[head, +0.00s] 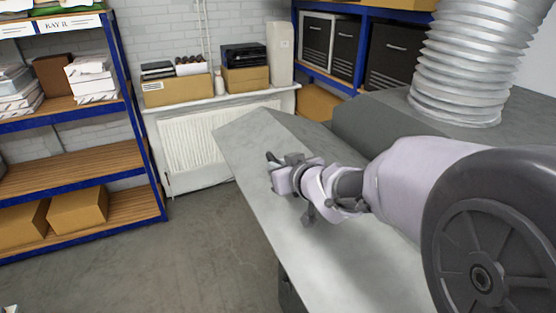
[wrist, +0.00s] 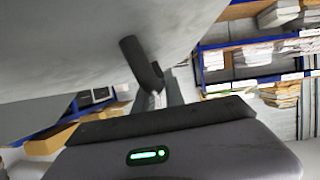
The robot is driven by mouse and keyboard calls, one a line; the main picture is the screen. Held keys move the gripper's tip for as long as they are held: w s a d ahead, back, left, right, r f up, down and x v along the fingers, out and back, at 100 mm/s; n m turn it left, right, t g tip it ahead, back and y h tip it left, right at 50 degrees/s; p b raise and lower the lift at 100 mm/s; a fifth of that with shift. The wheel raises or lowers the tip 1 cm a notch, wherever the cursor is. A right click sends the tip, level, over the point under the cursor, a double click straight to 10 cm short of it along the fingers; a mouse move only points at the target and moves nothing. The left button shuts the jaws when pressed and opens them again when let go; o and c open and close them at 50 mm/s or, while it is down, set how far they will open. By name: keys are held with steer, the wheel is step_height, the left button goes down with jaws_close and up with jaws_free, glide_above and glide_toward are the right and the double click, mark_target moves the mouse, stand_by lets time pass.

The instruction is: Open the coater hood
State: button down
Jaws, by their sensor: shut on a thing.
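The coater hood (head: 250,135) is a large plain grey panel in the middle of the head view, appearing tilted. Its grey face (wrist: 70,40) fills the upper left of the wrist view. A dark bar-like handle (wrist: 138,62) stands out from that face. My gripper (head: 277,166) is at the panel, with my arm reaching in from the right. It is shut on the handle; the fingers are mostly hidden in the wrist view. I cannot tell how far the hood is raised, and what lies under it is hidden.
A ribbed duct (head: 465,70) rises from a grey casing behind my arm. Blue-framed shelving (head: 140,120) stands at the left; a radiator (head: 200,145) and a ledge with boxes stand at the back. The floor (head: 190,250) at the lower left is largely clear.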

steer(key=shift+w+d+r+p, duration=0.1)
steer(key=shift+d+r+p, duration=0.15)
steer(key=shift+r, duration=0.15)
steer(key=shift+d+r+p, duration=0.1)
steer(key=shift+r+p, duration=0.1)
steer(key=shift+r, duration=0.2)
steer(key=c, duration=1.4)
jaws_free()
steer(key=shift+d, duration=0.1)
steer(key=shift+s+r, duration=0.2)
steer(key=shift+s, duration=0.15)
steer(key=p+v, duration=0.4)
steer(key=v, duration=1.2)
steer(key=shift+s+d+p, duration=0.2)
steer(key=shift+s+p, duration=0.05)
steer(key=shift+p, duration=0.05)
